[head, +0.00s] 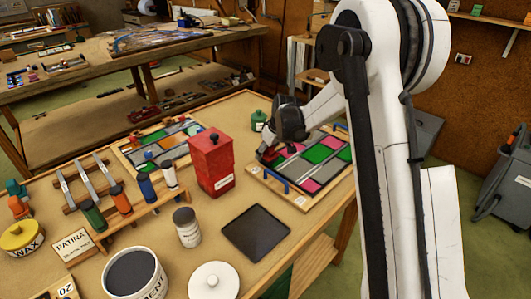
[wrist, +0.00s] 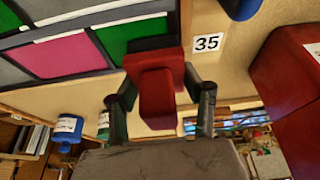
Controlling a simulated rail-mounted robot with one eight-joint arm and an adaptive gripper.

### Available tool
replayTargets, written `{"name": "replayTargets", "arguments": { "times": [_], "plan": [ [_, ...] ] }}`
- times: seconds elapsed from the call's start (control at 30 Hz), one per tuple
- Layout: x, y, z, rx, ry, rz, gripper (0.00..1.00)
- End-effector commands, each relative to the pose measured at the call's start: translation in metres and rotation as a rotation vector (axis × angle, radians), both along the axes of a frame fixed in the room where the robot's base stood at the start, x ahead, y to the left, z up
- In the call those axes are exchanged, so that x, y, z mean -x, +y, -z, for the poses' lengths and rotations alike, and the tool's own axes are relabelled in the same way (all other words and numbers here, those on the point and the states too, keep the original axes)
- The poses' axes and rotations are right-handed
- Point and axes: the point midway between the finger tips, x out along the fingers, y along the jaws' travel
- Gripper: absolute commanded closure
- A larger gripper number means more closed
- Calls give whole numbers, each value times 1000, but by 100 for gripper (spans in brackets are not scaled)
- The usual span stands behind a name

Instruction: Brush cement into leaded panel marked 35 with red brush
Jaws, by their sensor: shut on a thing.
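My gripper (wrist: 160,95) is shut on the red brush (wrist: 157,92), one finger on each side of it. In the head view my gripper (head: 271,150) is over the left end of a leaded panel (head: 322,150) with green, pink and grey panes. In the wrist view the panel (wrist: 108,42) lies beside the brush, and a tag marked 35 (wrist: 208,42) is on the board just right of it. Whether the bristles touch the panel cannot be told. The open cement tub (head: 134,274) stands at the front left, its grey contents showing.
A red box (head: 210,160) stands left of the panel. A black tray (head: 256,233), a white lid (head: 213,281) and a jar (head: 187,228) are in front. A second panel (head: 163,141) lies behind. A bottle rack (head: 125,212) stands at left. A green bottle (head: 258,121) is near the gripper.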

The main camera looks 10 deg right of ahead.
Motion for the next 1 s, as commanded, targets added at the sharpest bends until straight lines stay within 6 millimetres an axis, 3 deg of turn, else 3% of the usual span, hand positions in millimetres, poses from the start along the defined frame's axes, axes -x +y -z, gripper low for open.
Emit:
{"name": "replayTargets", "arguments": {
  "times": [0.57, 1.0],
  "plan": [
    [2, -1, 2, 0, 0, 0, 78],
    [25, -15, 2, 0, 0, 0, 78]
  ]
}}
